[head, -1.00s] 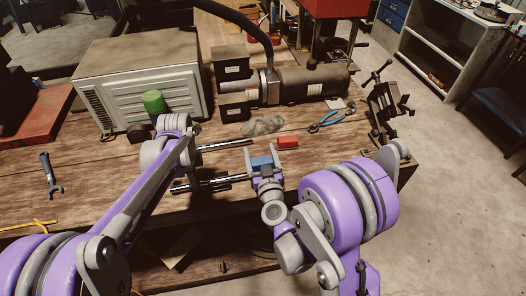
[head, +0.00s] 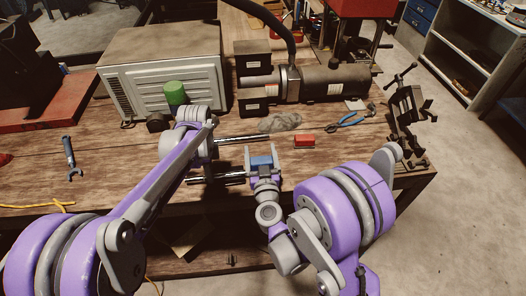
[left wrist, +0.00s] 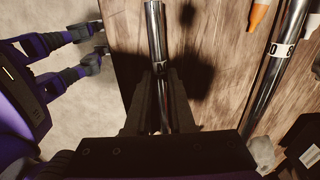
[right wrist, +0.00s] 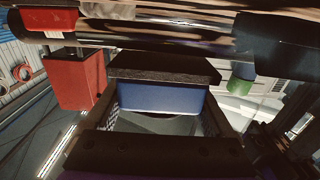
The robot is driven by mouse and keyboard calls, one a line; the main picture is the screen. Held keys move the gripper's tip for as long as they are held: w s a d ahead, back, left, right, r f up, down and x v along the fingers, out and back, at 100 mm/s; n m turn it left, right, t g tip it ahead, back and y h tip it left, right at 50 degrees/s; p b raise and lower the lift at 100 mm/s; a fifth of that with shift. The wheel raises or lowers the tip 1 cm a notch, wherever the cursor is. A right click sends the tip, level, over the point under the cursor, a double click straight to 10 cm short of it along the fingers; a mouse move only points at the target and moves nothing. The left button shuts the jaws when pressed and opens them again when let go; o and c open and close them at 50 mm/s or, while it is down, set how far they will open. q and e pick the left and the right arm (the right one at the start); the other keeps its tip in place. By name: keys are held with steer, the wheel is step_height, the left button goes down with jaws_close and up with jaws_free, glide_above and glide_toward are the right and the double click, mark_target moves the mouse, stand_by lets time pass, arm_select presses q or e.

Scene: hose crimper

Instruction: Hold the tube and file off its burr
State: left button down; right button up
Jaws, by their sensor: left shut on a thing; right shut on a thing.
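My left gripper (left wrist: 162,100) is shut on the shiny metal tube (left wrist: 155,35) in the left wrist view. In the head view the tube (head: 232,176) lies across the front of the bench, and my left arm hides the fingertips. My right gripper (head: 263,171) is shut on a blue block with a dark top face, seemingly the file (head: 262,161). In the right wrist view the file (right wrist: 160,98) sits between the fingers, just below shiny tubing. I cannot tell whether it touches the tube. The burr is too small to make out.
A second metal tube (head: 245,138) lies farther back. A red block (head: 304,141) lies right of the file. Blue pliers (head: 352,119), a grey rag (head: 281,122), a green cylinder (head: 174,93) and a dark machine (head: 325,84) stand or lie behind. A wrench (head: 69,156) lies left.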

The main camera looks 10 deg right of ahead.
step_height(320, 180, up, 6)
stand_by(0.6)
step_height(320, 180, up, 3)
stand_by(0.6)
stand_by(0.4)
steer(key=shift+f, duration=3.8)
steer(key=shift+d, duration=0.2)
